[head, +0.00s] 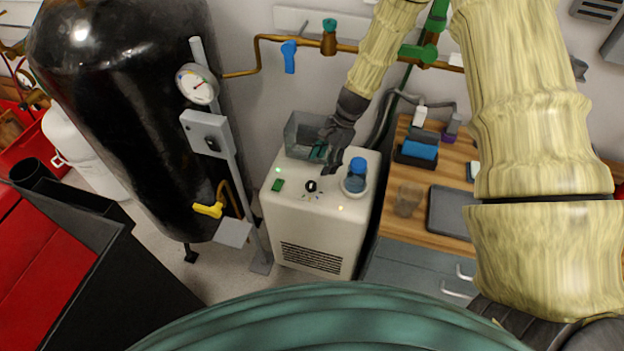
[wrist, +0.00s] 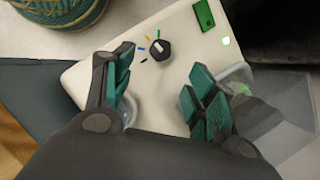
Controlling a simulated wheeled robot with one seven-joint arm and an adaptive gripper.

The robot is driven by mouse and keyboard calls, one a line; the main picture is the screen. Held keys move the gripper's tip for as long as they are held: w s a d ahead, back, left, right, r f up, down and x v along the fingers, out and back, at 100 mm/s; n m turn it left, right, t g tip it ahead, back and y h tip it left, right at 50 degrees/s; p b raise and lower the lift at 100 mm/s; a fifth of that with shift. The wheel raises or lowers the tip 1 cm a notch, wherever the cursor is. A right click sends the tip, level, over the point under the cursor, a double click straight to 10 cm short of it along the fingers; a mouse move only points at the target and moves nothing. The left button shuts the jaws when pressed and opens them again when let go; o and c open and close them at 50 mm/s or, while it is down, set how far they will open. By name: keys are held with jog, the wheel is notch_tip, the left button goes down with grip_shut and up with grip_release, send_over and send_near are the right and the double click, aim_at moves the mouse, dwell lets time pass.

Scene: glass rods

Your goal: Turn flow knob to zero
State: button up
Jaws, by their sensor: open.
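The flow knob (head: 311,186) is a small black dial on the top panel of the white unit (head: 318,225). In the wrist view, the knob (wrist: 160,49) shows a pale pointer mark, with small coloured ticks on the panel beside it. I cannot tell exactly which tick it points at. My gripper (head: 324,158) hangs over the panel, behind the knob in the head view. In the wrist view, my gripper (wrist: 161,75) is open, with its teal-padded fingers apart. The knob lies beyond the fingertips, roughly between their lines, and looks untouched.
A clear box (head: 303,136) and a blue-capped bottle (head: 356,176) flank the gripper closely. A green switch (head: 278,185) is left of the knob. A black tank (head: 140,100) and gauge post stand left; a wooden-topped bench (head: 455,160) stands right.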

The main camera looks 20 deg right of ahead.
aim_at(312, 184)
jog(key=shift+p+x, duration=1)
jog(key=shift+x, duration=3.8)
jog(key=c, duration=1)
